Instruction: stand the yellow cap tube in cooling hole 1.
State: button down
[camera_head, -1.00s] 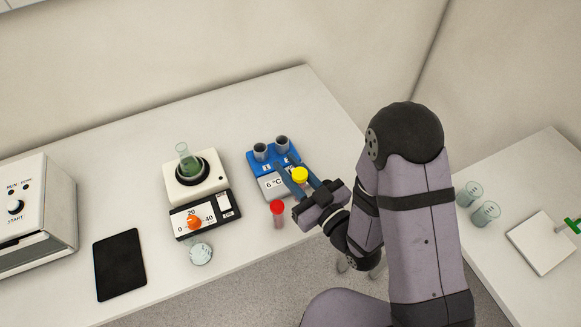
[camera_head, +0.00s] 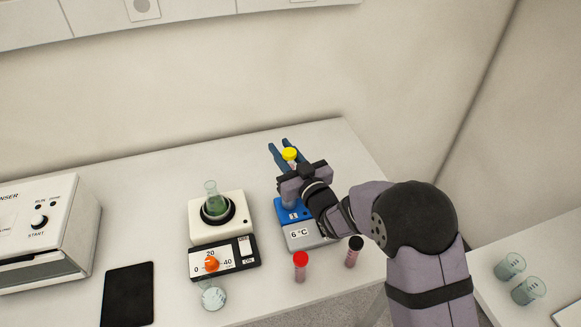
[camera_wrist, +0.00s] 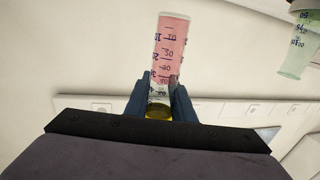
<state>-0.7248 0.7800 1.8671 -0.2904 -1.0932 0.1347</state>
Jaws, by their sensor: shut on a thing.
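The yellow cap tube shows its cap (camera_head: 290,154) in the head view and its graduated body with pink-red contents (camera_wrist: 172,45) in the wrist view. My gripper (camera_head: 281,149) is shut on it near the cap; the fingers also show in the wrist view (camera_wrist: 160,100). The tube looks upright, and its lower part is hidden by my gripper in the head view. The blue cooling block (camera_head: 284,209), with a label "1" and a "6 °C" display, is below my gripper. My gripper and wrist hide most of its holes. I cannot tell the tube's height above it.
A red cap tube (camera_head: 300,266) and a black cap tube (camera_head: 352,251) stand in front of the block. A hotplate (camera_head: 237,220) with a green-filled flask (camera_head: 215,205) is left of it. A dark tablet (camera_head: 129,293) lies farther left. The back wall is close behind.

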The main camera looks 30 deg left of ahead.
jog(key=shift+a+r, duration=0.1)
notch_tip(320, 180, down, 5)
jog(key=shift+w+r+b, duration=0.1)
jog(key=shift+r+b, duration=0.05)
jog(key=shift+b, duration=1.05)
jog(key=shift+b, duration=0.55)
dwell(0.3)
jog(key=shift+f+b, duration=2.4)
jog(key=shift+b, duration=0.5)
dwell(1.0)
jog(key=shift+f, duration=0.25)
